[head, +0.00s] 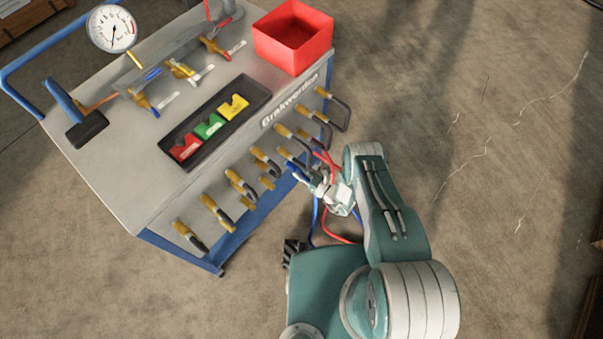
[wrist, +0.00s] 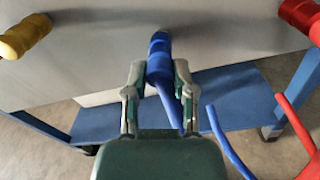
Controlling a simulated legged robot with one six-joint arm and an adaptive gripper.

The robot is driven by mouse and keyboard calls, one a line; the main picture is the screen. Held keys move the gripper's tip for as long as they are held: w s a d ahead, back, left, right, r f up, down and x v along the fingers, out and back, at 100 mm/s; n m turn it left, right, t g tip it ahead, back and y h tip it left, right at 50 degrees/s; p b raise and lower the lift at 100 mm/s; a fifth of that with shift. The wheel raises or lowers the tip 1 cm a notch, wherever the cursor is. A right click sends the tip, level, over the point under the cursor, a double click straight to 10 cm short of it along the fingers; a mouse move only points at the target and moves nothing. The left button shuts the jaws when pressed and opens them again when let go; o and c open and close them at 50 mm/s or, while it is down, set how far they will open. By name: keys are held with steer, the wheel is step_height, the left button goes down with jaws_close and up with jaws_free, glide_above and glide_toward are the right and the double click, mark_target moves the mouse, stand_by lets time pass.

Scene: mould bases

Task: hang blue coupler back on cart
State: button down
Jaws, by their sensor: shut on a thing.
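The blue coupler (wrist: 159,52) is between the two fingers of my gripper (wrist: 157,88), which is shut on it. Its far end points at the grey side panel of the cart (wrist: 105,60); I cannot tell whether it touches the panel. A blue hose (wrist: 172,103) trails from the coupler back toward me. In the head view my gripper (head: 322,184) is beside the cart's right-hand long side, near its row of fittings. The cart (head: 115,170) has a grey top and blue frame. The coupler is mostly hidden there.
A yellow fitting (wrist: 24,36) is left of my gripper and a red coupler (wrist: 299,18) is right. Red hose (wrist: 295,122) hangs nearby. A red bin (head: 294,47) stands on top. Floor to the right is clear.

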steer(key=shift+w+a, duration=0.15)
steer(key=shift+a, duration=0.1)
steer(key=shift+c, duration=1.8)
jaws_free()
steer(key=o, duration=0.4)
steer(key=shift+c, duration=0.2)
steer(key=v, duration=0.7)
